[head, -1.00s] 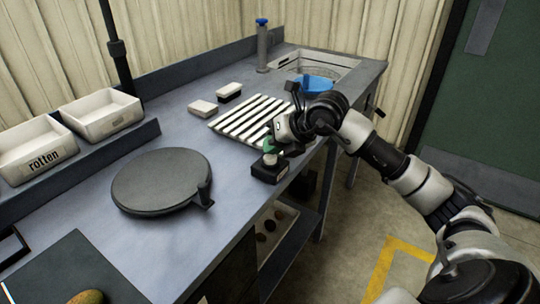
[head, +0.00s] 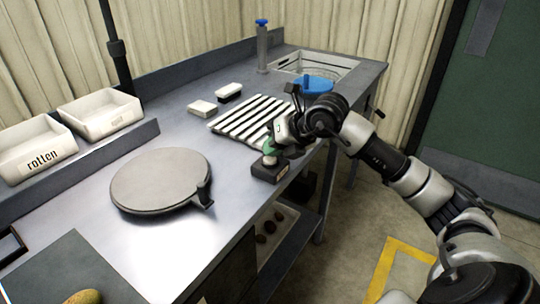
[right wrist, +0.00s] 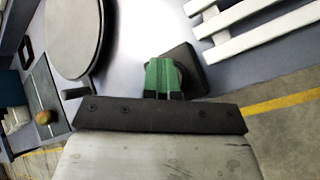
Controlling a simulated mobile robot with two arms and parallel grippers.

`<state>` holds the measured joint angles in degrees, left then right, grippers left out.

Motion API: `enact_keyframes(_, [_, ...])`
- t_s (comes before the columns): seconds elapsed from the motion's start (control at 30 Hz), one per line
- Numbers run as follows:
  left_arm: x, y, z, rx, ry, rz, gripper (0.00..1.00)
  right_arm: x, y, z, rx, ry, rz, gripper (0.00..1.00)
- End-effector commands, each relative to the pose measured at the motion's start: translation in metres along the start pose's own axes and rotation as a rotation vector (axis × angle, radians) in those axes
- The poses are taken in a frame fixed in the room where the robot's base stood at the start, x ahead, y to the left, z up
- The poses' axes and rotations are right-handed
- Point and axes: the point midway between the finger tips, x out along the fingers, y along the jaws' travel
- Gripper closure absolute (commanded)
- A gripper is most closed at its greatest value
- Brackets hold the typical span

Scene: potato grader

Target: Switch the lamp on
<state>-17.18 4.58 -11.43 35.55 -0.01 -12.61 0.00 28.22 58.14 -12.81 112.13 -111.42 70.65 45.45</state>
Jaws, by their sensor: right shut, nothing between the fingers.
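The lamp itself is not clearly seen; bright light falls on the table. My left gripper is not in view.
A round grey plate with a stub handle (head: 160,180) lies left of the box. A white slatted rack (head: 245,118) lies behind it. White bins, one labelled "rotten" (head: 38,160), stand at the left.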

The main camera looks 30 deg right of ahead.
Motion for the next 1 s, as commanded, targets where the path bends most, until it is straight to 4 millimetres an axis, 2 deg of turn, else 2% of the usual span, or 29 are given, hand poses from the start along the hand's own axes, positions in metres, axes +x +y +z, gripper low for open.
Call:
enact_keyframes(0.57, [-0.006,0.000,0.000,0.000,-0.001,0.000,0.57,-0.005,0.004,0.003,0.001,0.006,-0.001,1.00])
enact_keyframes(1.0, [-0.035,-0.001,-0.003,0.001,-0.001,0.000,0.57,-0.035,0.026,0.025,-0.001,0.003,-0.001,1.00])
